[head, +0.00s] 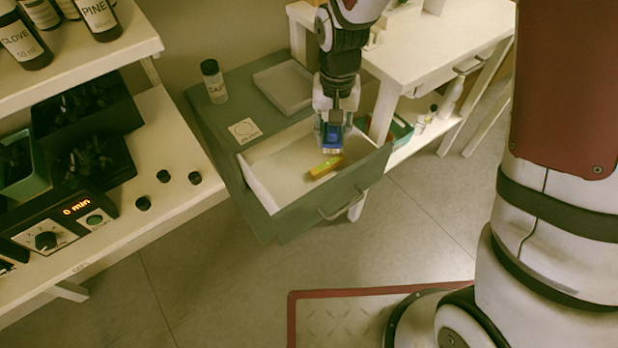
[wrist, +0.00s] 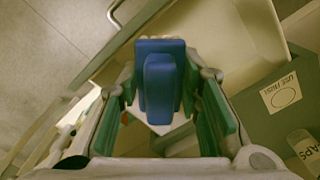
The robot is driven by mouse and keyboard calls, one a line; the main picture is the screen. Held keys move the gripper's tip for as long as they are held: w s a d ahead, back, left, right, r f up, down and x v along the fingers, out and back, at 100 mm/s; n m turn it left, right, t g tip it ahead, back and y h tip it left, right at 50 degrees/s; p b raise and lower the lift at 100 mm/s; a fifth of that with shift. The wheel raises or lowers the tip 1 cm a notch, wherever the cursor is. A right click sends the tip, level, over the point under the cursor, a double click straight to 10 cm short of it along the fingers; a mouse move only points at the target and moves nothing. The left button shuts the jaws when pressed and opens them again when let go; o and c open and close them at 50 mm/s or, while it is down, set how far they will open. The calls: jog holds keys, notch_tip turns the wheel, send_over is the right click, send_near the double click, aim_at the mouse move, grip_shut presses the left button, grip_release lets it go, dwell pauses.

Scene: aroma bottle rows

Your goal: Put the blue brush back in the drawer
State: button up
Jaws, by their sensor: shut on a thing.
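My gripper (head: 333,132) is shut on the blue brush (head: 332,138) and holds it above the open drawer (head: 262,187). In the wrist view the blue brush (wrist: 158,80) sits between the green-padded fingers of my gripper (wrist: 165,110). The drawer is pulled out of the grey-green cabinet (head: 212,125) and has a pale inside. A yellow level-like object (head: 327,166) lies in the drawer just below the brush. In the head view the lower end of the brush looks pale; whether it touches anything is not clear.
A bottle labelled CAPS (head: 214,82) and a shallow white tray (head: 283,87) stand on the cabinet top, with a label card (head: 244,131). A white side table (head: 440,45) stands behind right. A shelf with bottles and a timer box (head: 62,225) are at left. The drawer's left part is clear.

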jog(key=m+b, duration=0.1)
jog(key=b, duration=1)
send_over(296, 196)
notch_tip(296, 196, down, 12)
notch_tip(296, 196, down, 10)
jog(key=b, duration=0.4)
jog(key=shift+f, duration=0.2)
jog(key=o, duration=1.1)
jog(key=shift+c, duration=0.2)
jog(key=shift+o, duration=0.2)
jog(key=shift+r, duration=0.1)
notch_tip(296, 196, up, 12)
jog(key=p, duration=0.4)
